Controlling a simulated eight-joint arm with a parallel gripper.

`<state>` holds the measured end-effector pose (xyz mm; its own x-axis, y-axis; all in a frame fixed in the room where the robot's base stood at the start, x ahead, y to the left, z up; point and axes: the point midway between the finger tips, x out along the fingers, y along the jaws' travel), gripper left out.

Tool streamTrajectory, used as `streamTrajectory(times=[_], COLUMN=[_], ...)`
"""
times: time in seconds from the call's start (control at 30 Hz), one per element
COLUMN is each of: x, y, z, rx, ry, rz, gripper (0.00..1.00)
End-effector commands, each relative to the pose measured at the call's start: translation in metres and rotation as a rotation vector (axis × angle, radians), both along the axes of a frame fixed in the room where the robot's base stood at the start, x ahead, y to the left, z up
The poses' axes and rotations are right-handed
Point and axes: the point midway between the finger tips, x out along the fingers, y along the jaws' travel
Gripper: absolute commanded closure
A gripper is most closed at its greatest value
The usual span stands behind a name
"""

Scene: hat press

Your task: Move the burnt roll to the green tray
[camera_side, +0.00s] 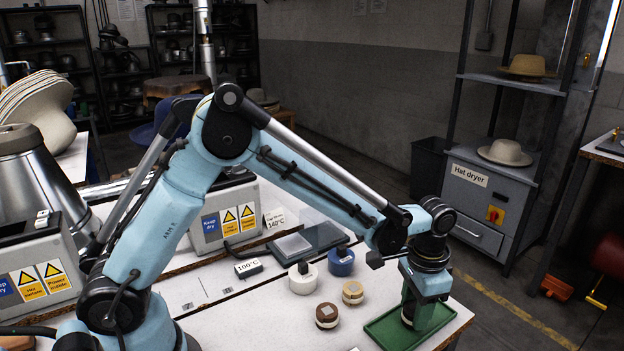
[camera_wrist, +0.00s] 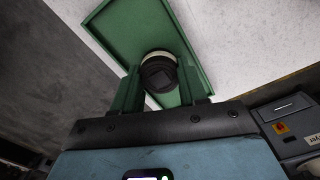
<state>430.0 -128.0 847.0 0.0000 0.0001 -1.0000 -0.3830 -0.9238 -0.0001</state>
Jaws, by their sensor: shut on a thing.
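My gripper (camera_side: 418,308) has green fingers pointing down over the green tray (camera_side: 378,337) at the table's front right. It is shut on a roll with a dark face and pale side, which I take for the burnt roll (camera_side: 407,313). In the wrist view the burnt roll (camera_wrist: 158,74) sits between the fingertips, with the green tray (camera_wrist: 128,30) behind it. The fingers hide part of the roll in the side view. The roll is low over the tray; I cannot tell whether it touches the tray floor.
A brown roll (camera_side: 327,317), a tan roll (camera_side: 353,292), a white roll (camera_side: 303,281) and a blue roll (camera_side: 341,264) stand on the white table left of the tray. A grey plate (camera_side: 292,246) lies behind them. The table's right edge is close to the tray.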

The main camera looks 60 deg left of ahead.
Motion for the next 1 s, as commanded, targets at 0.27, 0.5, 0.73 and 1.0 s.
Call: streamTrajectory(times=[0.27, 0.5, 0.73, 1.0], x=[0.000, 0.000, 0.000, 0.000], y=[0.000, 0.000, 0.000, 0.000], z=[-0.003, -0.003, 0.010, 0.062], rx=[0.000, 0.000, 0.000, 0.000], ry=[0.000, 0.000, 0.000, 0.000], rz=[0.000, 0.000, 0.000, 0.000], gripper=[0.35, 0.32, 0.32, 0.32])
